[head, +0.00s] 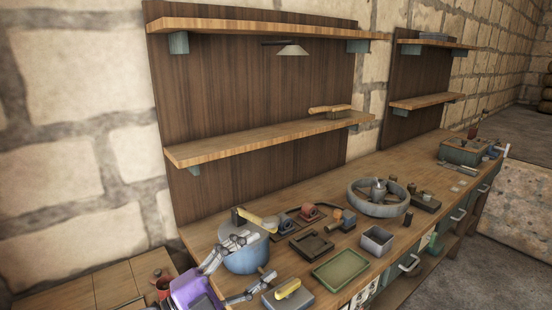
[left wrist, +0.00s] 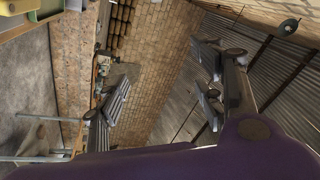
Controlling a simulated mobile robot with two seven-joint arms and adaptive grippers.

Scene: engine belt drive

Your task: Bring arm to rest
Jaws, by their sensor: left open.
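My left gripper (head: 262,258) comes in at the lower left of the head view, with its purple arm below it. Its two grey fingers are spread wide with nothing between them. In the picture they overlap the blue round drum (head: 245,262) at the bench's near-left end; whether they touch it I cannot tell. In the left wrist view the open fingers (left wrist: 160,75) frame only the far brick wall and corrugated roof. My right gripper is in neither view.
The wooden workbench (head: 222,289) holds a green tray (head: 340,269), a grey open box (head: 377,241), a grey block with a yellow piece (head: 288,289) and a large round ring housing (head: 362,205). Wooden shelves (head: 265,143) hang above its back. Grey floor (head: 447,285) lies clear at the lower right.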

